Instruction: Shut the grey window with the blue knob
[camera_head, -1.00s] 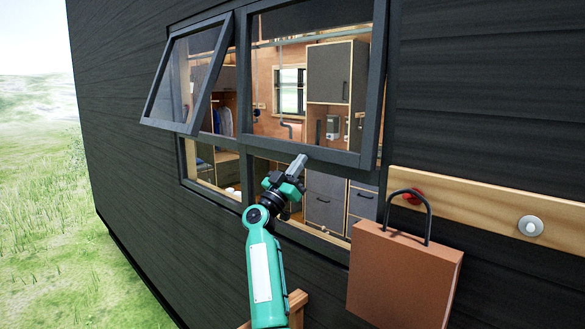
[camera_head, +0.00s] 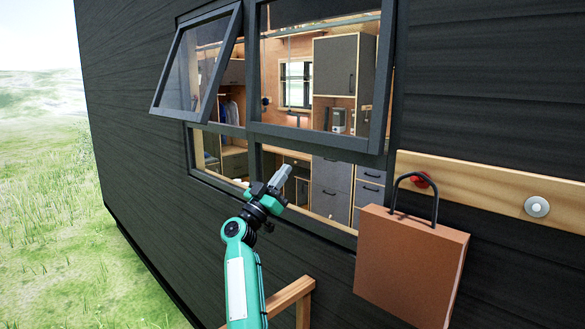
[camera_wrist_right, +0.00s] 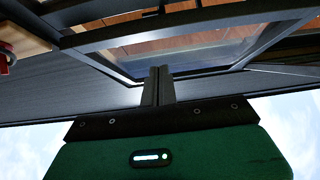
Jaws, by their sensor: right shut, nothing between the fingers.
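The grey window has two dark grey framed sashes side by side. The left sash (camera_head: 197,60) is tilted well outward at its bottom. The right sash (camera_head: 318,140) sits much closer to the wall, its lower edge seeming slightly out from the frame. No blue knob shows in any view. My right gripper (camera_head: 283,174) is shut and empty, below the right sash and in front of the lower panes, apart from the sash in the head view. In the right wrist view its fingers (camera_wrist_right: 158,84) point up toward a sash frame (camera_wrist_right: 190,38). My left gripper is out of view.
A brown bag (camera_head: 410,265) hangs from a red hook (camera_head: 420,180) on a wooden rail (camera_head: 480,191) at the right, with a silver knob (camera_head: 537,207) beside it. A wooden frame (camera_head: 290,297) stands below. Grass (camera_head: 50,230) is open at left.

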